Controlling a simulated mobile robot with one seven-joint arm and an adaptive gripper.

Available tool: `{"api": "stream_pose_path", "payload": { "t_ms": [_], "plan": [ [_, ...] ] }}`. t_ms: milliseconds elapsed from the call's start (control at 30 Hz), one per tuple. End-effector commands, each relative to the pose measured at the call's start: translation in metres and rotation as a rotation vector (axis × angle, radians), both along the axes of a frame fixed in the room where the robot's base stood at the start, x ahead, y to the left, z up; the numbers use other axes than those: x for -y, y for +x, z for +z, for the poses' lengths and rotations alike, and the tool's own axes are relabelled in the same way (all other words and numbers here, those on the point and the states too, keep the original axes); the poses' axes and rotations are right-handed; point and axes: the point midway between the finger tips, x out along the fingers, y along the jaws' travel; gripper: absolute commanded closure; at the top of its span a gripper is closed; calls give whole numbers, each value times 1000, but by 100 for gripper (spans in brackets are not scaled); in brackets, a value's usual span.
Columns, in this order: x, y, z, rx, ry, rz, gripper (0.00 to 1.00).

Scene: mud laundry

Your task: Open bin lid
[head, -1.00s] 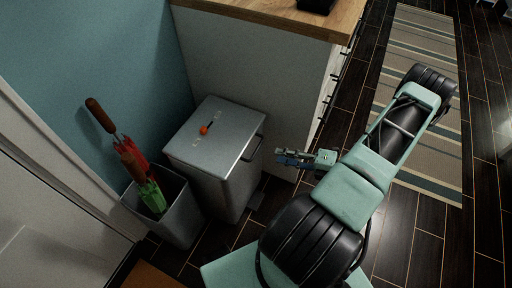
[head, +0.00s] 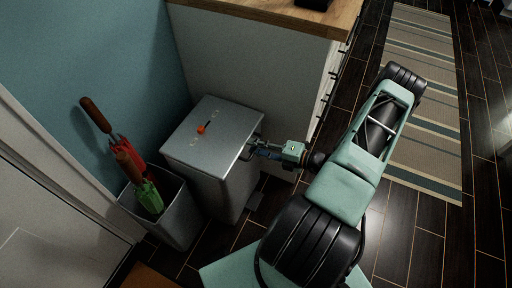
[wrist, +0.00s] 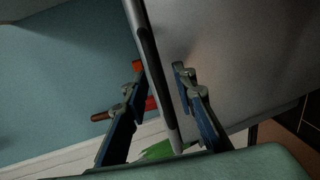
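The grey metal bin (head: 212,165) stands against the cabinet side, with its flat lid (head: 208,142) closed. A small orange knob (head: 201,129) is on top of the lid. My gripper (head: 255,147) is at the lid's right front edge, where it partly hides the dark handle. In the wrist view my gripper (wrist: 158,68) is open. One blue finger is on each side of the dark handle bar (wrist: 152,70) at the lid's edge, with gaps visible. The bin's front (wrist: 235,70) fills the right of that view.
A grey umbrella stand (head: 178,222) with red and green umbrellas stands left of the bin. A wood-topped cabinet (head: 260,75) is behind it. Dark floor and a striped rug (head: 425,60) lie to the right.

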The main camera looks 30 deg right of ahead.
Motion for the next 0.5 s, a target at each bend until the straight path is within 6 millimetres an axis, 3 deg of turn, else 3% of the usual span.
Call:
{"api": "stream_pose_path", "payload": {
  "t_ms": [167,400,500],
  "plan": [
    [0,0,0,0,0,0,75],
    [0,0,0,0,0,1,100],
    [0,0,0,0,0,1,100]
  ]
}}
